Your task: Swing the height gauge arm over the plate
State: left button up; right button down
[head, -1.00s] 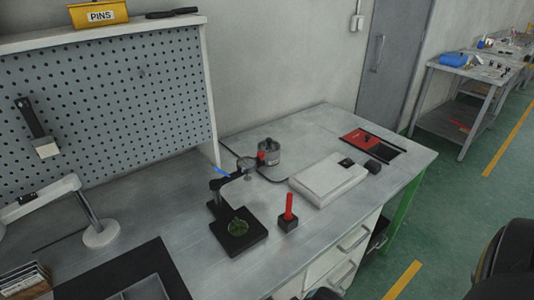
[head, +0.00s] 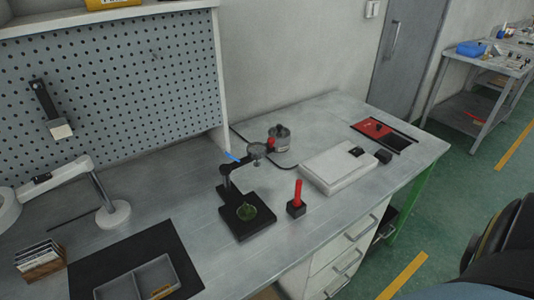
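The height gauge (head: 227,190) stands on the bench, with a black post and a short arm carrying a round dial (head: 257,151). A blue lever or handle (head: 232,157) sticks out to the left near the post top. The arm appears to point back and right, with the dial beyond the plate rather than above it. Neither gripper can be made out. A dark rounded shape at the right edge may be part of my arm.
A red stick in a black block (head: 296,200) stands right of the plate. A white flat device (head: 338,168) and a red-topped tray (head: 373,128) lie further right. A silver canister (head: 281,138) is behind the gauge. A lamp (head: 115,213) and grey divided tray (head: 137,283) are at left.

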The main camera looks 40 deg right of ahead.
aim_at(225, 169)
jog(key=u, duration=2.55)
jog(key=k, duration=1.75)
jog(key=z, duration=1.95)
